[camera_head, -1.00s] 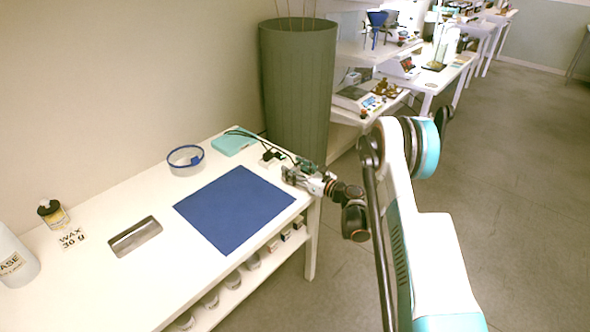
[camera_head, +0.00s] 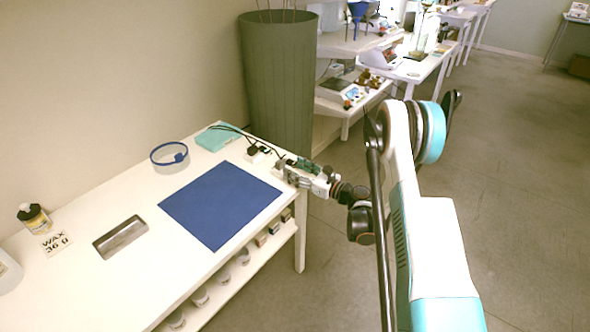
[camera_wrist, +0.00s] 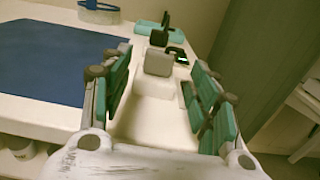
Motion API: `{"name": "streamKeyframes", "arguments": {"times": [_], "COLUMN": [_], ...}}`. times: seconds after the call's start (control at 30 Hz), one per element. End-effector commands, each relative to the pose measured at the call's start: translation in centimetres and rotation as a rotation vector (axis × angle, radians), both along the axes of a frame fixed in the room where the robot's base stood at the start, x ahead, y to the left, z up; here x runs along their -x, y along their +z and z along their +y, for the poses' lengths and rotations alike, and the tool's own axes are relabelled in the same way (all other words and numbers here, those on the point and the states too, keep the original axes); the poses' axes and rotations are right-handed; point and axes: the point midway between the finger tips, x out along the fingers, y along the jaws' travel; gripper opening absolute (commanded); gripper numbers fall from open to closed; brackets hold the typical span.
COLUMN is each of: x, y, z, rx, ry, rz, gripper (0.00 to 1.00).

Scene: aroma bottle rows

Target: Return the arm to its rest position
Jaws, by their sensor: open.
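My gripper (camera_head: 284,170) is over the right end of the white table, near its far right corner, at the right edge of the blue mat (camera_head: 220,204). In the wrist view, the two teal-padded fingers of my gripper (camera_wrist: 160,100) are apart with nothing held between them. Beyond the fingertips stands a small grey block-like device (camera_wrist: 159,61) with dark parts behind it. My arm is stretched from the right of the head view toward the table. How high the gripper is above the tabletop is hard to tell.
The white table (camera_head: 75,285) also holds a blue-rimmed round dish (camera_head: 169,156), a teal box (camera_head: 217,138), a metal tray (camera_head: 120,237), a wax card (camera_head: 57,244) and a bottle (camera_head: 34,218). A tall green bin (camera_head: 278,85) stands behind. Open floor (camera_head: 520,200) lies right.

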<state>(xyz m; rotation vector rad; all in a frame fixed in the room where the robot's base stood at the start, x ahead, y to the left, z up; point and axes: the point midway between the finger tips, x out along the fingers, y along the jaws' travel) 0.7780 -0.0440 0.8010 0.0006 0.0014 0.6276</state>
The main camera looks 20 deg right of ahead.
Motion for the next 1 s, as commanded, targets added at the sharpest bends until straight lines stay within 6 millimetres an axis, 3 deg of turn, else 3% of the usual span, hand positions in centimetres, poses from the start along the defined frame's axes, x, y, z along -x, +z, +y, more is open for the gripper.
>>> {"name": "streamKeyframes", "arguments": {"times": [0.2,0.33,0.67,1.0], "x": [0.0,-0.2,1.0,6.1], "y": [0.2,1.7,9.2,16.0], "z": [0.1,0.7,4.1,7.0], "rx": [0.007,0.075,0.492,0.941], "ry": [0.001,0.010,0.092,0.229], "rz": [-0.002,-0.011,-0.090,-0.198], "gripper": [0.55,0.55,0.55,0.55]}}
